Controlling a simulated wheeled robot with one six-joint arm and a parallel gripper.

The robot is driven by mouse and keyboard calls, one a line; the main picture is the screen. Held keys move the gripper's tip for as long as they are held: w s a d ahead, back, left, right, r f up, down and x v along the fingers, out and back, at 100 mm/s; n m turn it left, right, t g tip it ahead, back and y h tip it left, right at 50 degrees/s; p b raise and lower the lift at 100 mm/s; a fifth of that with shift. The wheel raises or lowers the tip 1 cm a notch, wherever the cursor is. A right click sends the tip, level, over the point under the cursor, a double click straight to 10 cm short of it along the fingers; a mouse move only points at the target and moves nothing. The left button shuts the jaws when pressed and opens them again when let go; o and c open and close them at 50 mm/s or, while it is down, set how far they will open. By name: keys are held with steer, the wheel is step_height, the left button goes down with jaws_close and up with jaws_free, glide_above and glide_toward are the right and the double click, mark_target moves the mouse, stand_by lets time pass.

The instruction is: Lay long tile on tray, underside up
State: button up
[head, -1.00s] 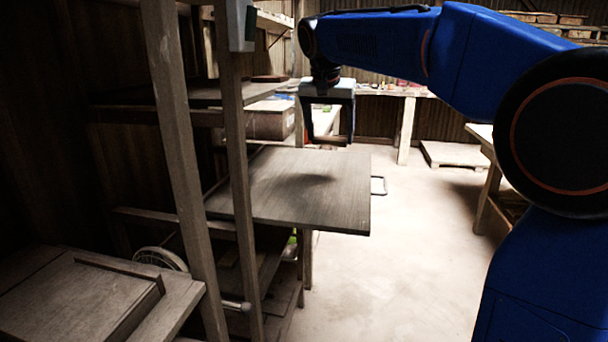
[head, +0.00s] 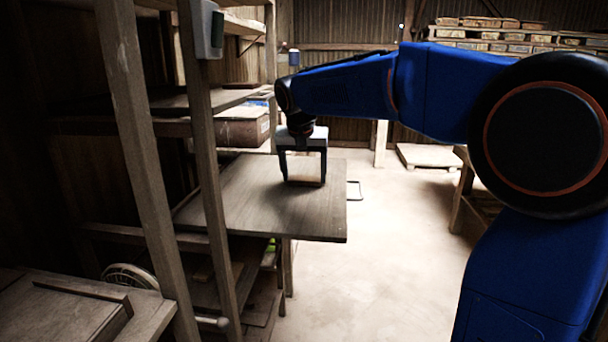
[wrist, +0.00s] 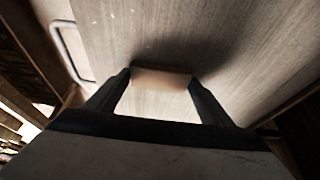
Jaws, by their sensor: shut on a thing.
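My gripper (head: 304,182) is low over the tray (head: 245,205), a flat grey-brown wooden board pulled out of the rack. It is shut on the long tile (head: 306,180), a pale tan piece spanning between the two fingers. In the wrist view the tile (wrist: 161,79) sits between the fingertips, with the wood grain of the tray (wrist: 205,35) behind it and a dark shadow beside it. I cannot tell whether the tile touches the tray, nor which face is up.
Wooden rack posts (head: 205,150) stand left of the tray. A wire handle (head: 354,190) sticks out at the tray's right edge. A shelf with a brown roll (head: 243,130) is behind. The floor (head: 385,250) to the right is clear.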

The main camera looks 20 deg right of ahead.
steer(key=shift+f, duration=0.5)
steer(key=o, duration=1.2)
steer(key=shift+s+f, duration=0.1)
steer(key=shift+r, duration=0.45)
steer(key=v, duration=1.2)
